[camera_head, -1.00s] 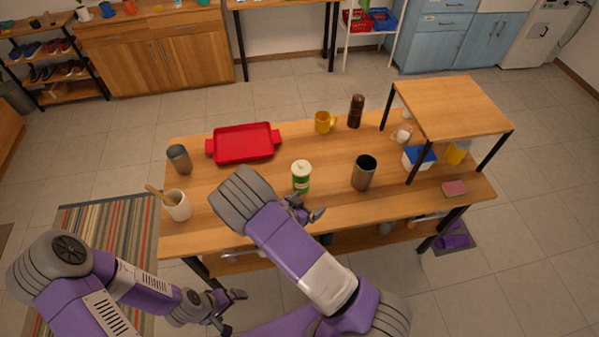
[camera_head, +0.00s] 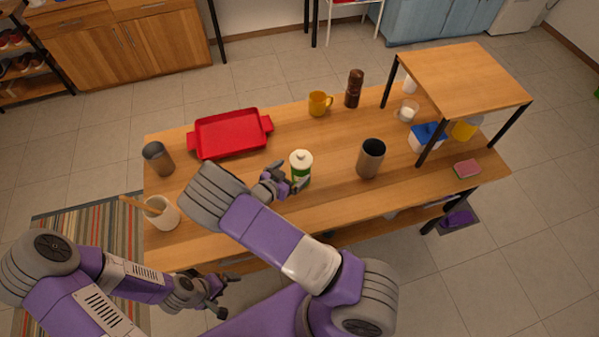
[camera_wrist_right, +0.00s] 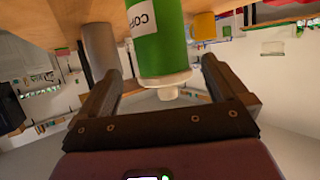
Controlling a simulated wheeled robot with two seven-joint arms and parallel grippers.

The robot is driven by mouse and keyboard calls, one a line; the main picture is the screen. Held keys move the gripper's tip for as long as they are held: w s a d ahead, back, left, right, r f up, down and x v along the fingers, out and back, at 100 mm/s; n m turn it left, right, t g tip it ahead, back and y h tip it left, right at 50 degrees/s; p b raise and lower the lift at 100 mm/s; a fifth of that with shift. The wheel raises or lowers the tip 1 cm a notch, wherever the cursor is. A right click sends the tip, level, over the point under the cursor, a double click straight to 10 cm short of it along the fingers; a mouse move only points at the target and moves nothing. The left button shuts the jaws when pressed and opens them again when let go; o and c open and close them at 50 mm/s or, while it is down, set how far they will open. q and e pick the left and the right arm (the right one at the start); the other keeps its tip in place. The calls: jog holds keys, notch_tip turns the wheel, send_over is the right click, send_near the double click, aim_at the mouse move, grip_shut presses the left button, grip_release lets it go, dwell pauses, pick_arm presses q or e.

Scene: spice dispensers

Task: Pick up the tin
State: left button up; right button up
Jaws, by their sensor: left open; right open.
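The tin (camera_head: 301,161) is a green canister with a white top, upright on the wooden table in the head view. In the right wrist view, the tin (camera_wrist_right: 160,47) appears upside down between the two fingers, with its white cap toward the palm and part of a label showing. My right gripper (camera_head: 288,184) is open at the tin's near left side, with its fingers around it. I cannot tell whether they touch it. Its fingers also show spread in the wrist view (camera_wrist_right: 158,75). My left gripper (camera_head: 220,294) is open and empty, low in front of the table.
A steel cup (camera_head: 371,160) stands right of the tin. A red tray (camera_head: 230,134), yellow mug (camera_head: 318,105) and brown grinder (camera_head: 354,90) are behind. A grey cup (camera_head: 158,160) and utensil crock (camera_head: 163,216) stand left. A raised shelf (camera_head: 455,77) covers the right end.

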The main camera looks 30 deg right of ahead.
jog(key=x, duration=0.6)
jog(key=shift+w+d, duration=0.2)
jog(key=shift+w, duration=0.05)
jog(key=shift+c, duration=0.2)
jog(key=c, duration=1.1)
